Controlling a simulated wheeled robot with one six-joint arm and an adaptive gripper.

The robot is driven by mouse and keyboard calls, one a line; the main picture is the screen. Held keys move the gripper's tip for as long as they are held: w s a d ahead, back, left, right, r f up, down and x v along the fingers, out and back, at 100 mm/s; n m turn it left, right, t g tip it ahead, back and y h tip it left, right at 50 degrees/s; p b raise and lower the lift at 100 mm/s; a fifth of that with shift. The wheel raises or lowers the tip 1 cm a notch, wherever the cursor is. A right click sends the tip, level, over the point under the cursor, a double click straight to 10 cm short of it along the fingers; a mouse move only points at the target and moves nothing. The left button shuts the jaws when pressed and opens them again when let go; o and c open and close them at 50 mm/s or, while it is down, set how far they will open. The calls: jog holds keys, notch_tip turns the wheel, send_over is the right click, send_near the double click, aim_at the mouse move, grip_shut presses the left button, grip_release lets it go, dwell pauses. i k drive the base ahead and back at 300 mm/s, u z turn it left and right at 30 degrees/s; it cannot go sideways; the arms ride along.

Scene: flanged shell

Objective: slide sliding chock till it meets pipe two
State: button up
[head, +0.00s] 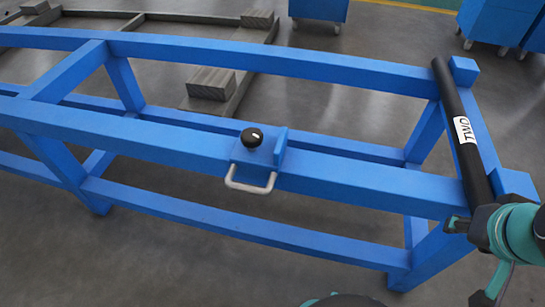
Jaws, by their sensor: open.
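The sliding chock (258,160) sits on the near blue rail, around the middle of the picture. It has a blue body with an upright plate, a black round knob (252,138) on top and a pale U-shaped handle (250,181) on its near side. Pipe two (461,127) is a black pipe with a white "TWO" label, lying across the rails at the right end. A long stretch of bare rail separates the chock from the pipe. My gripper (462,262) is at the lower right, near the pipe's near end, open and away from the chock; part of it is cut off.
The blue frame (370,184) has two long top rails, cross bars and legs. A grey pallet-like frame with wooden blocks (211,83) lies on the floor behind. Blue wheeled cabinets (485,22) stand at the back right. The floor in front is clear.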

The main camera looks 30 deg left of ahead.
aim_at(263, 165)
jog(key=u, duration=1.3)
jog(key=k, duration=1.05)
jog(key=u, duration=0.25)
jog(key=i, duration=0.55)
jog(key=u, duration=0.15)
